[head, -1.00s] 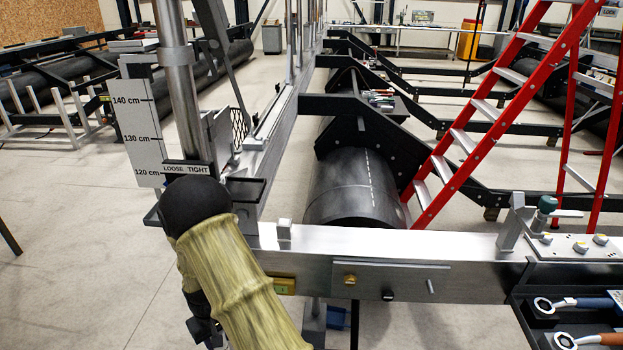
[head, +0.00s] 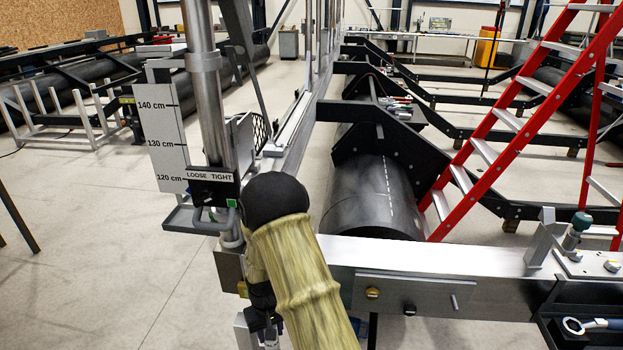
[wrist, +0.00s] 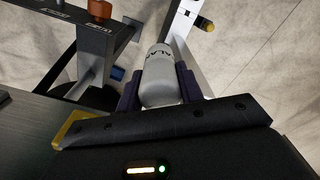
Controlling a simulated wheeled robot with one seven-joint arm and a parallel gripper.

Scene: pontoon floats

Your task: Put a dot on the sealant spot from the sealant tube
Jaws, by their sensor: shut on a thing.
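The sealant tube (wrist: 162,82) is a pale grey cylinder with dark lettering partly readable on it. In the wrist view my gripper (wrist: 160,88) is shut on it, one dark finger against each side. The tube points away from the wrist, and its far tip is hard to make out. In the head view my sleeved arm hangs in front of the steel crossbeam (head: 450,262), and the tube cannot be made out there. I cannot pick out the sealant spot in either view.
A steel post with a centimetre scale (head: 168,125) and a LOOSE TIGHT plate (head: 211,176) stands left of my arm. A black pipe float (head: 372,200) lies behind the crossbeam. A red ladder (head: 520,130) stands at right. The floor at left is mostly clear.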

